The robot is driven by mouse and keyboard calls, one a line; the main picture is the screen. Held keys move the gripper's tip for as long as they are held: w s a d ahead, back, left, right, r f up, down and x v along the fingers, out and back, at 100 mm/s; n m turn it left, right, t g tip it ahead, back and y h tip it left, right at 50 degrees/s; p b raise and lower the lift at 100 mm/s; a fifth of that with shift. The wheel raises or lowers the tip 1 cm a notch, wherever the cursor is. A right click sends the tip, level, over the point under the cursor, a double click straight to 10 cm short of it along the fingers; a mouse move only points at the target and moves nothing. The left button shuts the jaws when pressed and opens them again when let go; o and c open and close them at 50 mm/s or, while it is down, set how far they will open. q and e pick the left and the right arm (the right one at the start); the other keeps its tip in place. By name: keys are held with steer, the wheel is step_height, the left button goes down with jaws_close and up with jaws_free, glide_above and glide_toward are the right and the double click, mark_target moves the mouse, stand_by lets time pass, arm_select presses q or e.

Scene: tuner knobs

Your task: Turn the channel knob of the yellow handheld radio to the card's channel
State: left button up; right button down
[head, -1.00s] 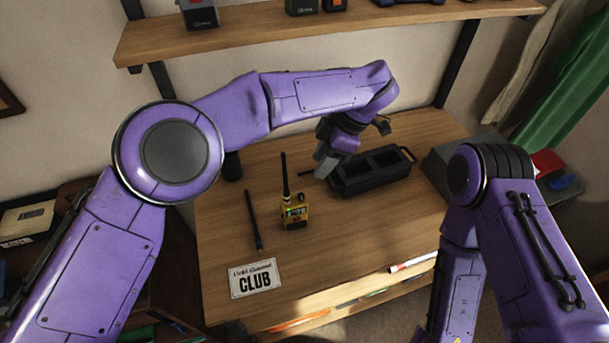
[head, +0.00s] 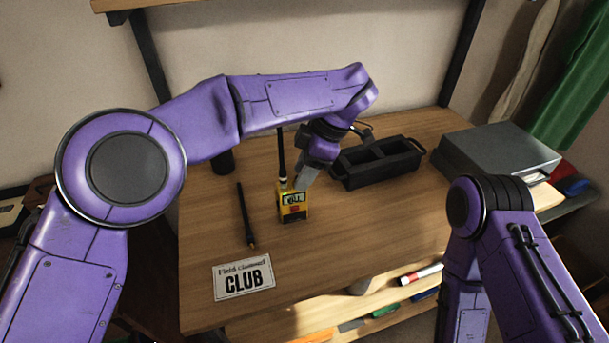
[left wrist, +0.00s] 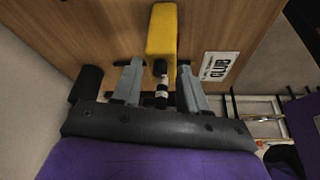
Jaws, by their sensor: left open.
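The yellow handheld radio (head: 293,208) stands on the table with its black antenna (head: 282,155) pointing up; its small display's text is too small to read surely. It also shows in the left wrist view (left wrist: 162,35). The white card (head: 244,277) reads "Field channel CLUB" and lies in front of the radio. My left gripper (head: 304,178) is at the radio's top right in the head view. In the left wrist view its open fingers (left wrist: 160,82) stand either side of a dark knob-like part (left wrist: 160,70); contact cannot be told. My right gripper is out of view.
A black rod (head: 245,215) lies left of the radio. A black open tray (head: 378,163) stands behind and right of it, with a grey box (head: 497,152) farther right. A dark cylinder (head: 222,162) stands at the back left.

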arm_select(q)
steer(key=shift+w, duration=0.1)
steer(key=c, duration=0.4)
jaws_close()
steer(key=n+p, duration=0.2)
steer(key=p, duration=0.1)
steer(key=n+g+p, duration=0.1)
steer(key=p, duration=0.2)
steer(key=shift+w+r+n+g, duration=0.1)
steer(key=shift+r+n+g, duration=0.2)
steer(key=shift+r+n, duration=0.1)
steer(key=shift+f+n+h+p, duration=0.15)
steer(key=shift+n+h+p, duration=0.2)
steer(key=shift+p, duration=0.2)
steer(key=shift+a+f+n, duration=0.1)
steer(key=shift+f+n, duration=0.15)
steer(key=shift+o, duration=2)
jaws_free()
